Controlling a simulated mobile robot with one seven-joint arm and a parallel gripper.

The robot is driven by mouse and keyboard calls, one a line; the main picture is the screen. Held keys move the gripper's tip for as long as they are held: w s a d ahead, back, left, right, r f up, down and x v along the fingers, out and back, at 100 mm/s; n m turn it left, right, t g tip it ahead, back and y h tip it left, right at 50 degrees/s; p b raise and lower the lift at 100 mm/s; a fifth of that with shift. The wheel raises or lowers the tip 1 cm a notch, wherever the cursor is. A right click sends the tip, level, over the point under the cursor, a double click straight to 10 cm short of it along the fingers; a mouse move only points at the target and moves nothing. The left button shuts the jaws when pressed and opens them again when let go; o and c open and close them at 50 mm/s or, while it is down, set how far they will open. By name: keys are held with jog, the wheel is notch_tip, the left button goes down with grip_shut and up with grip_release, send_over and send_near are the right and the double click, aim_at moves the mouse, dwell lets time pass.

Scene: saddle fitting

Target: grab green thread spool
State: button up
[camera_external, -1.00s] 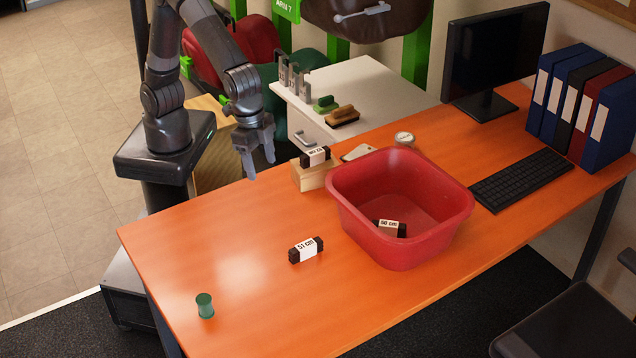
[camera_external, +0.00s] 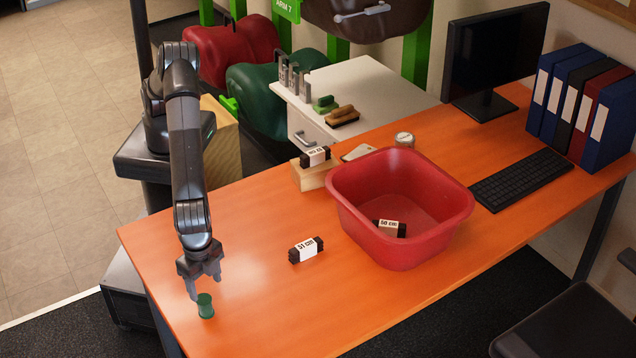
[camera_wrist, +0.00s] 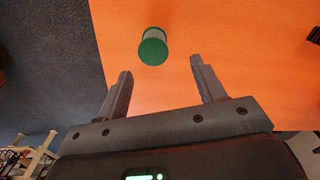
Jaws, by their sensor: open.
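The green thread spool (camera_external: 205,307) stands upright near the left front corner of the orange table. My gripper (camera_external: 206,287) is open and empty, just above and behind the spool in the external view. In the wrist view the green spool (camera_wrist: 153,47) lies beyond the fingertips, roughly between their lines and a little toward the left finger. The open fingers of my gripper (camera_wrist: 161,68) do not touch it.
A black block labelled 51 cm (camera_external: 306,250) lies to the right of the spool. A red tub (camera_external: 345,205) holds another labelled block (camera_external: 389,228). A wooden block (camera_external: 313,177) stands behind. The table (camera_external: 270,310) around the spool is clear; its left edge is close.

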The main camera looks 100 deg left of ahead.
aim_at(198, 306)
notch_tip(198, 306, down, 3)
jog(key=shift+f, duration=0.15)
jog(key=f, duration=0.5)
jog(key=shift+s+d, duration=0.25)
jog(key=shift+s, duration=0.1)
jog(key=shift+c, duration=0.3)
jog(key=c, duration=1)
jog(key=shift+r, duration=0.15)
